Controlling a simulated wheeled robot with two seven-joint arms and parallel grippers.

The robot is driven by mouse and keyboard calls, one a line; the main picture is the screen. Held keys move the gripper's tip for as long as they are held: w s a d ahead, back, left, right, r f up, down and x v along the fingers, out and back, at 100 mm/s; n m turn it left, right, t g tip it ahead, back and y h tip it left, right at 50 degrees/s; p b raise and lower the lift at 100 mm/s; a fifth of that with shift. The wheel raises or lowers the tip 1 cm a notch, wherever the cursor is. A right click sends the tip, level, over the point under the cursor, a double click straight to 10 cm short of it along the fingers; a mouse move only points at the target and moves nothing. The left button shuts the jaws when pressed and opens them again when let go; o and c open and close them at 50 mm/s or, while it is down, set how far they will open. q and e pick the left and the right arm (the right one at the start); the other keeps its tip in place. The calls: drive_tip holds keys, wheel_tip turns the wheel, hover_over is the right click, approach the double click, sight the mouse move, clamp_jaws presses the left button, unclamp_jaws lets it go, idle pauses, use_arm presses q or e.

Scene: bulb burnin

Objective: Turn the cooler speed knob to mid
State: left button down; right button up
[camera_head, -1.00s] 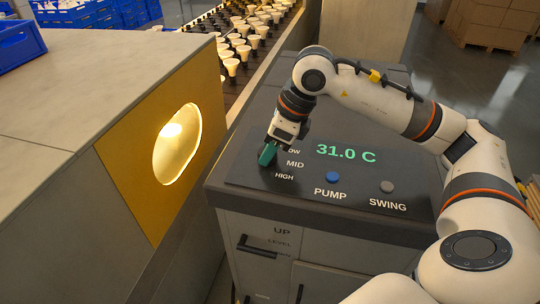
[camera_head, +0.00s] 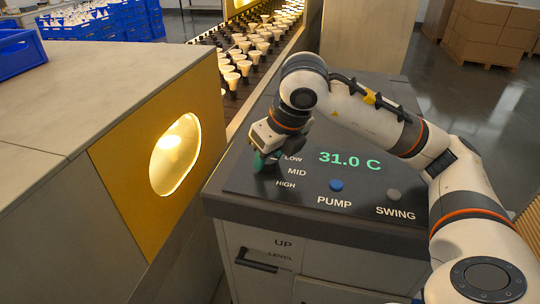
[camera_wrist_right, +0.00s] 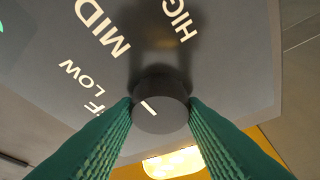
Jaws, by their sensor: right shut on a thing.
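The cooler's top panel (camera_head: 300,210) carries the labels LOW, MID and HIGH beside the speed knob. In the right wrist view the knob (camera_wrist_right: 160,100) is a dark grey cylinder with a white mark on its face. In the head view the gripper hides the knob. My left gripper is not in view.
A blue PUMP button (camera_head: 336,185) and a grey SWING button (camera_head: 394,194) sit on the panel, below a 31.0 C display (camera_head: 349,160). A yellow-faced housing (camera_head: 125,190) with a lit window stands close at the left. A conveyor (camera_head: 232,97) with bulbs runs behind.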

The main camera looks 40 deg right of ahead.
drive_tip(key=shift+r, duration=0.15)
drive_tip(key=o, duration=1)
drive_tip(key=shift+v, duration=5.95)
